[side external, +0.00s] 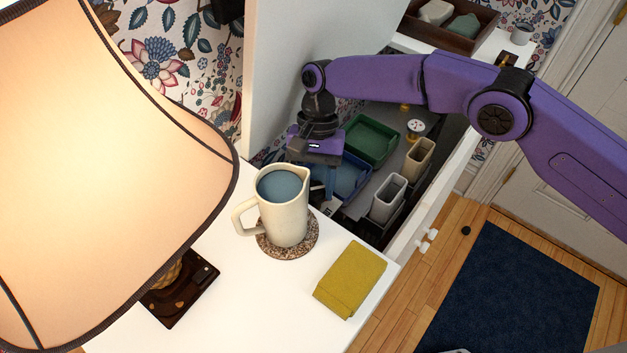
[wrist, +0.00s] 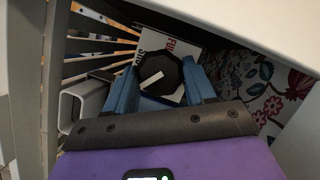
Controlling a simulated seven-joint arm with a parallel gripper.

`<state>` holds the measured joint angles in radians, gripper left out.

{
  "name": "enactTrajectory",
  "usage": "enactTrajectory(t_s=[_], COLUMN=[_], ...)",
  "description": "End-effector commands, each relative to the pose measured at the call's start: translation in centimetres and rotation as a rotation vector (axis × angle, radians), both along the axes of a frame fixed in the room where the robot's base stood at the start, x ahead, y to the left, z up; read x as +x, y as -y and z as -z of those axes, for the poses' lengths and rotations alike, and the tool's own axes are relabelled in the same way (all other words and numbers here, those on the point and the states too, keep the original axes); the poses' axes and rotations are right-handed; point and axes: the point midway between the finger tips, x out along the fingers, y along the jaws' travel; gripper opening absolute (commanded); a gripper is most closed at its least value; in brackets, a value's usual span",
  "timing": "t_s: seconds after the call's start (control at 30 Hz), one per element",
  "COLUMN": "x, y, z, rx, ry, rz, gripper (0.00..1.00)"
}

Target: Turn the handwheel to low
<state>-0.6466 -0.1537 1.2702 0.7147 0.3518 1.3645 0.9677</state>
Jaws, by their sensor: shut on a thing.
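The handwheel (wrist: 159,73) is a dark, many-sided knob with a white pointer line. In the wrist view it sits between the two blue fingers of my gripper (wrist: 160,84), which is shut on it. The white line slants from lower left to upper right in that view. In the side view my gripper (side external: 325,188) reaches down behind the white cabinet top, and the handwheel is hidden.
A cream jug (side external: 286,222) stands on a coaster on the white top (side external: 215,300), near my gripper. Green (side external: 371,138) and blue trays and grey holders (side external: 388,197) lie beside my gripper.

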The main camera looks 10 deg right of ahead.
Motion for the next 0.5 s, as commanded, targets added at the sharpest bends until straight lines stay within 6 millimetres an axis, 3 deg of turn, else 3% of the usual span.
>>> enactTrajectory(t_s=[0.47,0.5], x=[0.26,0.26], y=[0.16,0.15], z=[-0.03,-0.03], rx=[0.000,0.000], ry=[0.003,0.003], rz=[-0.013,-0.013], gripper=[0.24,0.58])
